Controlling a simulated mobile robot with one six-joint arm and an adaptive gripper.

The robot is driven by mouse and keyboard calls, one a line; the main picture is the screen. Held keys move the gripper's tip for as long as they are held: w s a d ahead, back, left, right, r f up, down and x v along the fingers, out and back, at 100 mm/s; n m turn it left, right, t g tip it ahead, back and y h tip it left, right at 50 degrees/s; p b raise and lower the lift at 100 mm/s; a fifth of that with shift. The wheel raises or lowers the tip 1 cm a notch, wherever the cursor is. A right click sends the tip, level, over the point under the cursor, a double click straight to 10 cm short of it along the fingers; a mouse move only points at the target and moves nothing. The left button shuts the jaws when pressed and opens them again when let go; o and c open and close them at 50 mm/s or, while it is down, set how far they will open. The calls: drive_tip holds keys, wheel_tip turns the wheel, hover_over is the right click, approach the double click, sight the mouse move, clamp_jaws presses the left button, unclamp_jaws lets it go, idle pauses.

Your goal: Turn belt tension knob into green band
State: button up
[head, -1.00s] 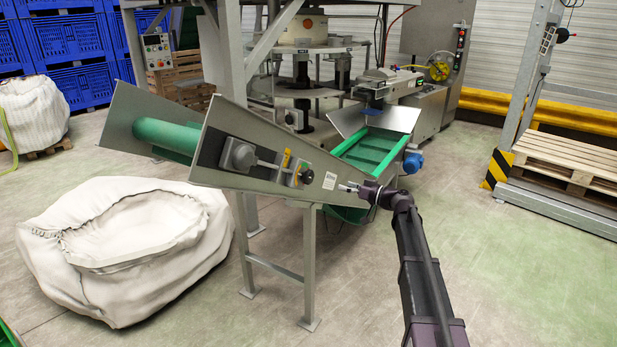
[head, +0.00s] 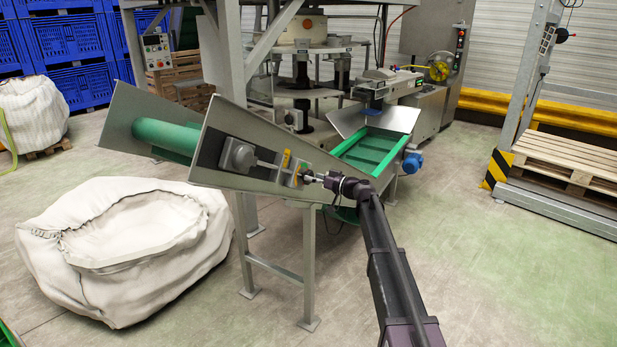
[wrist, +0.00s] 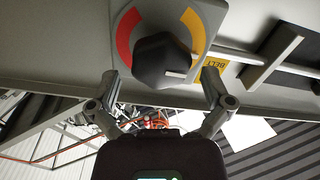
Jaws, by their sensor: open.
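The black belt tension knob (wrist: 162,60) sits on a grey dial plate in the wrist view. A red band (wrist: 127,35) lies left of it and a yellow band (wrist: 194,28) right of it. A pale pointer mark on the knob points right, toward the lower end of the yellow band. No green band shows in the wrist view; the plate's top is cut off. My gripper (wrist: 161,82) is open, with one finger on each side of the knob; I cannot tell if they touch it. In the head view my gripper (head: 313,177) covers the knob at the conveyor's side plate.
A yellow belt label (wrist: 215,68) and metal brackets are right of the dial. The conveyor's side plate (head: 250,182) extends left. A white bulk bag (head: 125,245) stands at lower left. The floor (head: 500,270) to the right is clear.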

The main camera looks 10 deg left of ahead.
drive_tip(key=shift+x, duration=0.75)
drive_tip(key=c, duration=1.1)
drive_tip(key=shift+o, duration=0.2)
